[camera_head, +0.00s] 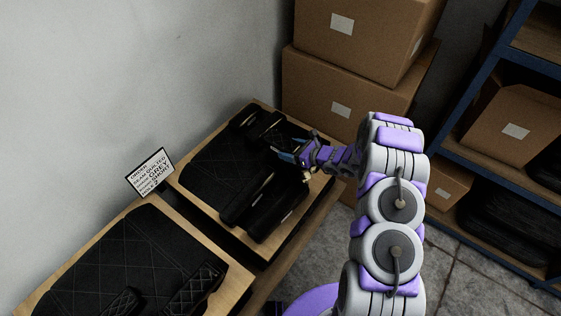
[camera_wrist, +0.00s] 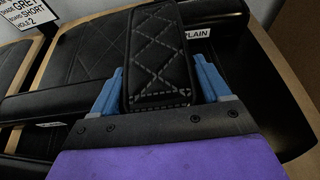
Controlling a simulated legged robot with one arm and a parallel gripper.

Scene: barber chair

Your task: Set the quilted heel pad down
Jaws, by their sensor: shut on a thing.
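My gripper (camera_wrist: 160,85) has blue fingers and is shut on a black quilted heel pad (camera_wrist: 155,50) with grey diamond stitching. The pad stands out lengthwise from between the fingers in the wrist view. In the head view my gripper (camera_head: 290,156) is over the far wooden board (camera_head: 262,253), and the held pad there is hard to separate from the dark pieces behind it. I cannot tell whether the pad touches anything below.
The far board bears a dark panel (camera_head: 215,165) and black bars (camera_head: 247,200). The near board (camera_head: 233,287) bears a quilted panel (camera_head: 115,260) and smaller quilted pads (camera_head: 195,289). An order card (camera_head: 150,172) stands between them by the wall. Cardboard boxes (camera_head: 345,90) stand behind, blue shelving (camera_head: 480,80) right.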

